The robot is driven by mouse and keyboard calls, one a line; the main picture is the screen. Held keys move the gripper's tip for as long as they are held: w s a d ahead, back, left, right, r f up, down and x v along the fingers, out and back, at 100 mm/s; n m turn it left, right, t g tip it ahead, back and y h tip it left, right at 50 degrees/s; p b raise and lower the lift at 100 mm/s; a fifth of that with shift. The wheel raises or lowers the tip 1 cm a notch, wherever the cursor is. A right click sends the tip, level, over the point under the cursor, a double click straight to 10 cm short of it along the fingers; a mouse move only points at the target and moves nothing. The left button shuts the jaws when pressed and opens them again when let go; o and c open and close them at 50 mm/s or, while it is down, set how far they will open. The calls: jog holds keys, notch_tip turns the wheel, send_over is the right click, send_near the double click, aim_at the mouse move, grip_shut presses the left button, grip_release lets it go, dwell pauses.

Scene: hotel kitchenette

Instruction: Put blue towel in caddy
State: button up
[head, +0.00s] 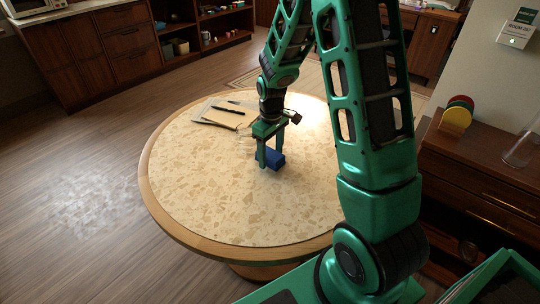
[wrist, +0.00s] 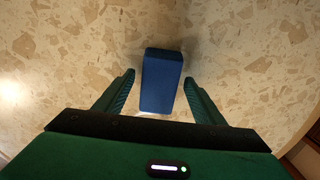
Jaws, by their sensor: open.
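The blue towel (head: 271,158) is a folded block lying on the round speckled table (head: 225,205). In the wrist view the towel (wrist: 162,80) stands lengthwise between my two fingers, with a gap on each side. My gripper (head: 269,155) is open, pointing down over the towel, its fingertips (wrist: 160,90) on either side of it. I cannot tell how far the tips are above the table. I cannot make out a caddy in either view.
A notepad (head: 222,118) with a dark pen and a clear glass-like item (head: 244,138) lie behind my gripper. The table's front and left are clear.

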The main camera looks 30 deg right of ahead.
aim_at(271, 154)
notch_tip(271, 154, up, 12)
jog(key=shift+f, duration=0.2)
